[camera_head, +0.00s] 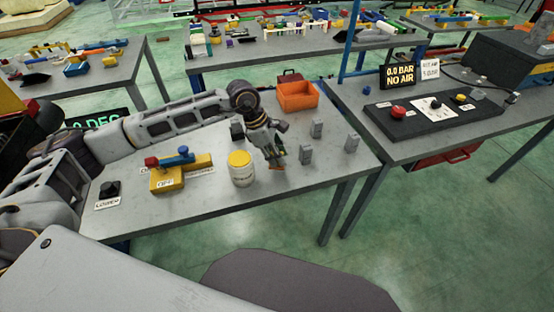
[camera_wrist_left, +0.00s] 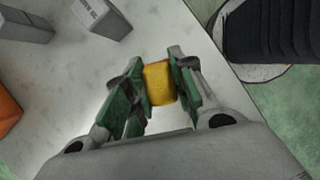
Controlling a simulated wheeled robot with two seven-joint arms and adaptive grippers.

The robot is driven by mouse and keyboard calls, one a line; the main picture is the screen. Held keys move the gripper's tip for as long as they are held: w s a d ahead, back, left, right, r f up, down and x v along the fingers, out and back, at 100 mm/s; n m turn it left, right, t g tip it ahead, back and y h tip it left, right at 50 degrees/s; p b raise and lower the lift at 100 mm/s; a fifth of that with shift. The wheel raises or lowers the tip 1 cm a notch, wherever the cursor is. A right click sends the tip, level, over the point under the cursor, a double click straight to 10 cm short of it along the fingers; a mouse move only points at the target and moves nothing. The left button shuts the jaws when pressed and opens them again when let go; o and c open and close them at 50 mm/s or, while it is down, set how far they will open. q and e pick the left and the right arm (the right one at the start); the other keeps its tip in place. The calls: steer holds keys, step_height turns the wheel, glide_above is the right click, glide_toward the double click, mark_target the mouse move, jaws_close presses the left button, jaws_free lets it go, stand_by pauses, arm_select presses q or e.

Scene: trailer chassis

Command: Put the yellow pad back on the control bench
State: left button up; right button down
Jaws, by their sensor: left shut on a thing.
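My left gripper (camera_head: 276,155) is over the grey bench in front of me, near its front right part, pointing down. In the left wrist view, its green-padded fingers (camera_wrist_left: 157,88) are shut on the yellow pad (camera_wrist_left: 158,82), a small block. In the head view the pad is mostly hidden by the fingers. The grey bench top (camera_head: 220,210) lies below; the gap between pad and bench is hard to tell. A second grey bench (camera_head: 400,150) on the right carries a black control panel (camera_head: 410,117) with a red button. My right gripper is not in view.
A white can with a yellow lid (camera_head: 241,170) stands just left of the gripper. Several small grey blocks (camera_head: 317,128) stand to its right. An orange bin (camera_head: 297,96) is behind. A yellow valve block (camera_head: 167,179) is further left. The bench's front strip is clear.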

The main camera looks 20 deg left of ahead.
arm_select(q)
steer(key=shift+f, duration=1.2)
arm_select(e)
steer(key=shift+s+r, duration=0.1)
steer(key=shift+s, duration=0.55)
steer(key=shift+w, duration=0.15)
